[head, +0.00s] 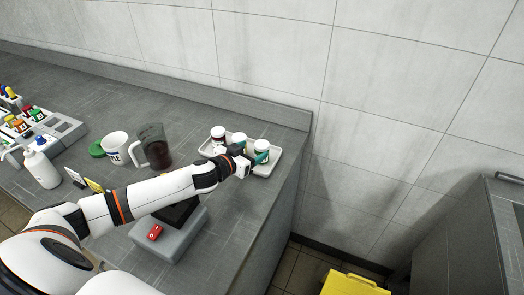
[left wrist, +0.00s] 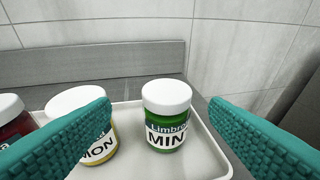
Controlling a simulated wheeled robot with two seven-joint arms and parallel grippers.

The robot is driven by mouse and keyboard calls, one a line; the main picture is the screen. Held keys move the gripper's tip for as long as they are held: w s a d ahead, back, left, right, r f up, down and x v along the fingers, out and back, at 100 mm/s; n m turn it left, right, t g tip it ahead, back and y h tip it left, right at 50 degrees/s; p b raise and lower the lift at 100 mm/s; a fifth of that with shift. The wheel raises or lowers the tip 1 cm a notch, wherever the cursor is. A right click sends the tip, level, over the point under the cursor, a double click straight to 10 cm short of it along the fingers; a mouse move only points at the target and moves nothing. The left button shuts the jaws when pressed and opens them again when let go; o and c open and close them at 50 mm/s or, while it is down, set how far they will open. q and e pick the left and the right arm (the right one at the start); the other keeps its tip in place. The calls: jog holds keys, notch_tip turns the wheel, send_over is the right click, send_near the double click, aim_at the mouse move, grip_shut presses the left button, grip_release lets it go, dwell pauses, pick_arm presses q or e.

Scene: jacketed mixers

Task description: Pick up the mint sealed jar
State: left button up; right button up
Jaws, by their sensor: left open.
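The mint jar (left wrist: 166,118) has a white lid, a green body and a label reading "MIN". It stands upright on a white tray (left wrist: 212,160), ahead of my left gripper (left wrist: 160,112) and between its two teal fingers as seen in the left wrist view. The fingers are wide apart and hold nothing. In the head view the mint jar (head: 262,146) is the rightmost of three jars, with my left gripper (head: 253,158) close in front of it, partly hiding its lower part. My right gripper is not in view.
A red jar (left wrist: 12,118) is farther left. A dark-filled jug (head: 155,150) and white cup (head: 116,147) stand left of the tray. The counter ends to the right.

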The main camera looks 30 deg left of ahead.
aim_at(257, 148)
pick_arm(q)
jog(key=shift+w+d+p, duration=0.2)
jog(key=shift+w+p, duration=0.1)
jog(key=shift+w, duration=0.3)
jog(key=x, duration=0.4)
jog(key=shift+d+f+p, duration=0.15)
jog(key=shift+d+p, duration=0.1)
jog(key=shift+p, duration=0.15)
jog(key=shift+c, duration=0.2)
jog(key=c, duration=1.1)
